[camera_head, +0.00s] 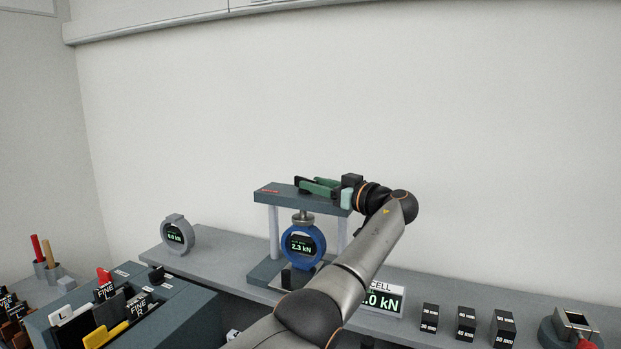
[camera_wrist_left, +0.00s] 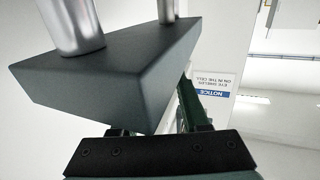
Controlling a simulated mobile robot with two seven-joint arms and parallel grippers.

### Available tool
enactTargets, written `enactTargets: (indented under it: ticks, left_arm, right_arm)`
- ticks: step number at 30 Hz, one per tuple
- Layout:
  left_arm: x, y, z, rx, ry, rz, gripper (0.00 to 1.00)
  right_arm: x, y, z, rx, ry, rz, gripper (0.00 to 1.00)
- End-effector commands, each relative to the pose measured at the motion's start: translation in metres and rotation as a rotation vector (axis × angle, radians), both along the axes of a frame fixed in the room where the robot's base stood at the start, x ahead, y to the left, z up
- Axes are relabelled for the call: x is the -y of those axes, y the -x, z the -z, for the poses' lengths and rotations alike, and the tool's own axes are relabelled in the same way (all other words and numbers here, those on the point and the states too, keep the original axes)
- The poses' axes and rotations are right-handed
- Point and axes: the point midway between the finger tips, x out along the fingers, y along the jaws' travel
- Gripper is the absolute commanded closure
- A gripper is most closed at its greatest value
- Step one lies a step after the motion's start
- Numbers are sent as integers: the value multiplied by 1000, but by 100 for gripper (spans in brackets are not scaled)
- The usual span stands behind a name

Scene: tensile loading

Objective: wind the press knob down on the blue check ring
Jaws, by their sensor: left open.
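The press (camera_head: 266,195) stands on the grey shelf, with a dark top plate on light columns. The blue check ring (camera_head: 319,259) is upright under the press foot (camera_head: 302,216), and its display reads 2.3 kN. The foot appears to meet the ring's top. My left gripper (camera_head: 304,184) reaches in from the right just above the top plate, its green fingers apart. I cannot make out the knob clearly; it seems hidden around the fingertips. In the left wrist view the plate (camera_wrist_left: 110,75) fills much of the left, hiding part of the fingers (camera_wrist_left: 190,105).
A grey ring gauge (camera_head: 176,234) stands left on the shelf. A CELL display (camera_head: 385,300) is partly behind my arm. Several black weight blocks (camera_head: 466,323) and a dark round fixture (camera_head: 570,328) are at right. A rack (camera_head: 175,310) of labelled tools is at front left.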

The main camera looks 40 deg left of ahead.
Motion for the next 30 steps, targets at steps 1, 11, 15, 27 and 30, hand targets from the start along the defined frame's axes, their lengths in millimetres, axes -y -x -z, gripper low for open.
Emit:
enactTargets:
  ticks: [1, 11, 15, 27, 30]
  left_arm:
    - [-7, 0, -2, -1, 0, -1, 55]
    - [-22, -1, 0, 1, 0, 1, 55]
    - [-22, -1, 0, 1, 0, 1, 55]
    - [-22, -1, 0, 1, 0, 1, 99]
    - [-21, -1, 0, 1, 0, 1, 100]
  right_arm:
    - [0, 0, -4, 0, 0, 0, 50]
    - [0, -1, -7, 3, 0, -1, 50]
    - [0, -2, -7, 4, 0, 0, 50]
    - [0, -2, -8, 5, 0, 0, 50]
    - [0, -2, -8, 5, 0, 0, 50]
